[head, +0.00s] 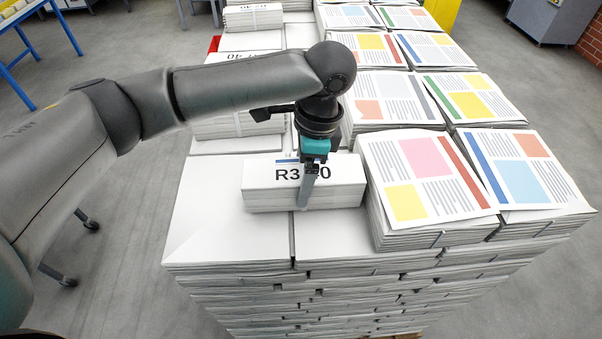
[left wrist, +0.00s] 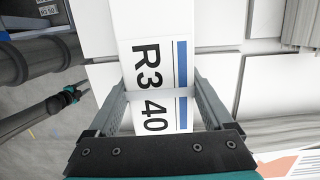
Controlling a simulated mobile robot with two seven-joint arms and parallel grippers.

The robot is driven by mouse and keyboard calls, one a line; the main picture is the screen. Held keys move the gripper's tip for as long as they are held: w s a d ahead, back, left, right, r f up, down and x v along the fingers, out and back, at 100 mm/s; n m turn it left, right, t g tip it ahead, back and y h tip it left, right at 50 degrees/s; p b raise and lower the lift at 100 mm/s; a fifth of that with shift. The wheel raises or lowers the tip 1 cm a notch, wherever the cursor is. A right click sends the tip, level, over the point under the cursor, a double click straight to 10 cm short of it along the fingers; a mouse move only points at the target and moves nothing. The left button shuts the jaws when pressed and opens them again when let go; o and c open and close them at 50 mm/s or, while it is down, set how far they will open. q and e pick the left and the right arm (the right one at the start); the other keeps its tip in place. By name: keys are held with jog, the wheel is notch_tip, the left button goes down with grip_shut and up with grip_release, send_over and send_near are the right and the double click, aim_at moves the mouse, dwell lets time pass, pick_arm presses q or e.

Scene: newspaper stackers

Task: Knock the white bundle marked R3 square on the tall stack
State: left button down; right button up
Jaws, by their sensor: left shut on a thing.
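The white bundle marked R3 (head: 260,190) lies on top of the tall stack (head: 225,215) near its front, across the seam between two white piles. Its label reads R3 40 with a blue bar. In the left wrist view the bundle (left wrist: 145,25) sits between both fingers, slightly askew to the seams below. My left gripper (head: 308,190) reaches down from above and is shut on it, one finger against its front face. My right gripper (left wrist: 78,93) shows small at the left of the left wrist view, over the floor; its fingers are too small to judge.
Tied bundles with coloured printed pages (head: 425,175) stand right beside the R3 bundle. More white labelled bundles (head: 253,18) lie farther back. A blue-legged table (head: 22,60) stands at far left. White stack top left of the bundle is bare.

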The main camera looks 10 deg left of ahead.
pick_arm(q)
jog(key=shift+w+d+r+p, duration=0.1)
jog(key=shift+d+r+p, duration=0.1)
jog(key=shift+d+p, duration=0.2)
dwell(0.8)
jog(key=shift+a, duration=0.1)
jog(key=shift+a+p, duration=0.35)
jog(key=shift+p, duration=0.25)
jog(key=shift+s+a+p, duration=0.2)
jog(key=shift+a+p, duration=0.3)
jog(key=shift+a, duration=0.1)
jog(key=shift+s+a+p, duration=0.2)
jog(key=shift+a+p, duration=0.25)
jog(key=shift+a, duration=0.15)
jog(key=shift+a+f, duration=0.1)
jog(key=shift+a, duration=0.1)
